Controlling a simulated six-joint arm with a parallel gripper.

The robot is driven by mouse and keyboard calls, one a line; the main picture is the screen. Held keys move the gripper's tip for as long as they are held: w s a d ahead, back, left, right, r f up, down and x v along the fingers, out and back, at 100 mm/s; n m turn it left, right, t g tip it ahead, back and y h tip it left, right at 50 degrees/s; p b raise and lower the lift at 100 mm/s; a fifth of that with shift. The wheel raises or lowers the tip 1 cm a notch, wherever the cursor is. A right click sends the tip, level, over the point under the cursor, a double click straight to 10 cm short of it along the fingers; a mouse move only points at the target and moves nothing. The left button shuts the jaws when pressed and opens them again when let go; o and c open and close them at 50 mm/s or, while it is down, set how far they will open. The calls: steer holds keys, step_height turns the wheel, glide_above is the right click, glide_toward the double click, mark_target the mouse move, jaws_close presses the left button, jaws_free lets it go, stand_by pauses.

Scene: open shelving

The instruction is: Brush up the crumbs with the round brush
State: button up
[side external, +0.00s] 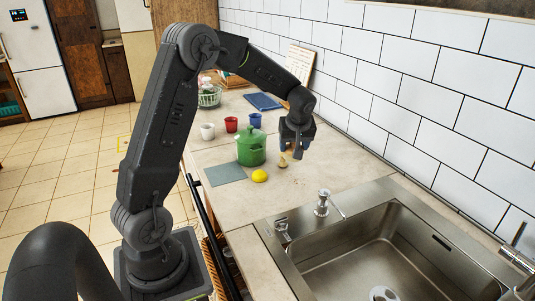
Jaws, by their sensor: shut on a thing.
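My gripper (291,149) is over the counter, to the right of the green pot, pointing down. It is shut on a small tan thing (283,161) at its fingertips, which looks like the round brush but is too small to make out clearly. I cannot tell whether this thing touches the counter. No crumbs can be made out at this size.
A green lidded pot (251,148), a yellow lemon-like thing (260,176) and a grey-green mat (225,174) are close by. White (208,131), red (231,124) and blue (255,120) cups stand behind. A sink (400,245) lies in front; a tiled wall (400,100) bounds the right.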

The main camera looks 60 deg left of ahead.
steer(key=shift+w+a+f, duration=0.2)
steer(key=shift+w+f, duration=0.85)
steer(key=shift+f, duration=0.45)
steer(key=shift+w+a+f, duration=0.25)
steer(key=shift+w+f, duration=0.85)
steer(key=shift+f, duration=0.4)
steer(key=shift+w+a+f, duration=0.2)
steer(key=shift+w+f, duration=0.85)
steer(key=shift+f, duration=0.45)
steer(key=shift+s+f, duration=0.65)
steer(key=shift+s, duration=0.2)
steer(key=shift+c, duration=0.2)
steer(key=shift+s, duration=3)
steer(key=shift+w, duration=3.55)
steer(key=shift+w+d, duration=0.35)
steer(key=shift+d, duration=0.9)
steer(key=shift+s, duration=3.85)
steer(key=shift+w, duration=3.8)
step_height(320, 180, up, 8)
steer(key=shift+r, duration=0.1)
